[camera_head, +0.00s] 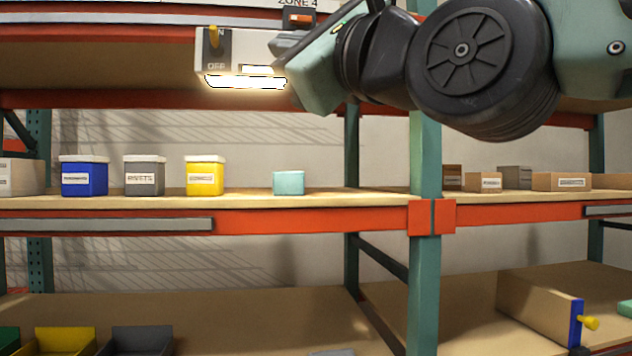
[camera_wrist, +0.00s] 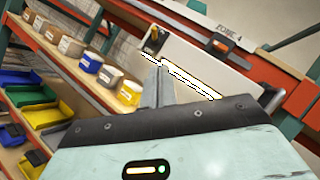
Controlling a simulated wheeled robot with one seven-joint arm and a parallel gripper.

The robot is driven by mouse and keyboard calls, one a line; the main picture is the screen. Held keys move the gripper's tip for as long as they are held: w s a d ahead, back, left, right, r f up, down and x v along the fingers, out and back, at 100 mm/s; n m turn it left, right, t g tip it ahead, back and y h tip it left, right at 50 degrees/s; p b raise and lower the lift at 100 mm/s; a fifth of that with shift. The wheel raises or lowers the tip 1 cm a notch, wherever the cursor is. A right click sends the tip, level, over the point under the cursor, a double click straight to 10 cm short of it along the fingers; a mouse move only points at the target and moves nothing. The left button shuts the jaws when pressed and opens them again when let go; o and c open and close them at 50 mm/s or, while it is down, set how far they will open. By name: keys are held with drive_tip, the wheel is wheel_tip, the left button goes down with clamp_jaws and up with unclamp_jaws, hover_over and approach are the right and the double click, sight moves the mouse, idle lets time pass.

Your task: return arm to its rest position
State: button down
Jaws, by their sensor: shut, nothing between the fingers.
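My arm (camera_head: 480,60) reaches in from the upper right in the head view, with its hand beside the right part of a pale console box. In the wrist view my gripper (camera_wrist: 158,68) is shut and empty, its fingers pointing toward the console (camera_wrist: 185,62). The console (camera_head: 240,50) is fixed at the upper shelf beam. Its yellow switch lever (camera_head: 214,37) stands up toward the ON marking, with OFF below it. The light bar (camera_head: 245,82) under the console glows.
The orange upper beam (camera_head: 130,101) and a green post (camera_head: 424,160) are close to my arm. The middle shelf holds a blue bin (camera_head: 85,177), a grey bin (camera_head: 144,176), a yellow bin (camera_head: 205,176) and a teal block (camera_head: 288,183). Open space lies below my arm.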

drive_tip(key=shift+f, duration=0.1)
drive_tip(key=d+f+n+g+h, duration=0.2)
drive_tip(key=f+n+g+h, duration=0.3)
drive_tip(key=f, duration=1.1)
drive_tip(key=d+f+n+g+h, duration=0.35)
drive_tip(key=f+n, duration=0.45)
drive_tip(key=f, duration=0.8)
drive_tip(key=s+d+f+n+g+h, duration=0.7)
drive_tip(key=s+d+f+n, duration=0.4)
drive_tip(key=s+d+f, duration=0.3)
wheel_tip(320, 180, down, 3)
drive_tip(key=shift+f, duration=0.1)
drive_tip(key=shift+s+d, duration=0.1)
